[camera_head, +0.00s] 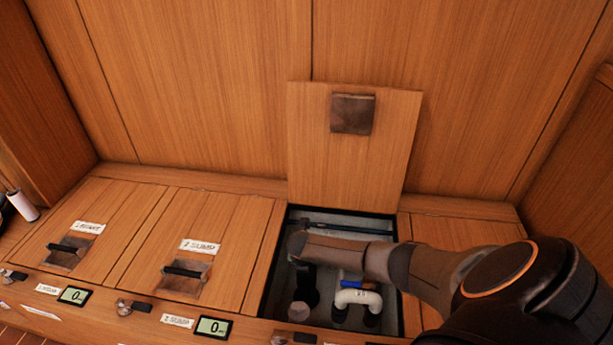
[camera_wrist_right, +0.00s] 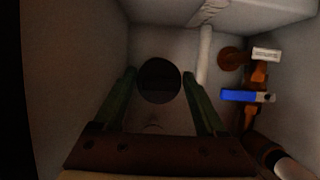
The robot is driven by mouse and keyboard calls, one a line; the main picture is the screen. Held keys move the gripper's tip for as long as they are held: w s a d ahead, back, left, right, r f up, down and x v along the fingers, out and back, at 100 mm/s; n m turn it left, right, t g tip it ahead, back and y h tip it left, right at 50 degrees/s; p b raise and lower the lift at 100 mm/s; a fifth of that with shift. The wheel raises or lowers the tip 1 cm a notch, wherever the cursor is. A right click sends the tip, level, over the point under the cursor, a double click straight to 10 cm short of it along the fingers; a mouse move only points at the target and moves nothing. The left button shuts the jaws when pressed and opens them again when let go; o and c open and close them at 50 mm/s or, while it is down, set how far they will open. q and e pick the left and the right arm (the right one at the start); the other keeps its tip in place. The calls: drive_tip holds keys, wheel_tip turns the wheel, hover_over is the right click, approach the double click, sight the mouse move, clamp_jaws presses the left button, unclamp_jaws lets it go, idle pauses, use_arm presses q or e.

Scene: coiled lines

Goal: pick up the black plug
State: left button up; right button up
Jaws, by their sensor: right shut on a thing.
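The black plug (camera_wrist_right: 159,81) shows in the right wrist view as a round dark disc between the two fingertips of my right gripper (camera_wrist_right: 158,74). The gripper is shut on it, with a finger at each side. In the head view my right arm reaches from the right into the open compartment, and its gripper hides the plug or blends with the dark shapes there. How high the plug is above the compartment floor is hard to tell. My left gripper is not in view.
The open compartment (camera_head: 399,320) has a raised wooden lid (camera_head: 353,165) behind it. Inside are white pipe fittings (camera_head: 357,297) and a valve with a blue handle (camera_wrist_right: 238,96), close to the right of my gripper.

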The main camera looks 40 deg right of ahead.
drive_tip(key=c, duration=0.3)
use_arm(q)
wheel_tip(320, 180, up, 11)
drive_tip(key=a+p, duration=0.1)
drive_tip(key=p, duration=0.9)
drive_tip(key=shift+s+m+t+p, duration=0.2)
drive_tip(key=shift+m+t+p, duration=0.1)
drive_tip(key=shift+p, duration=0.05)
use_arm(e)
drive_tip(key=shift+r, duration=9)
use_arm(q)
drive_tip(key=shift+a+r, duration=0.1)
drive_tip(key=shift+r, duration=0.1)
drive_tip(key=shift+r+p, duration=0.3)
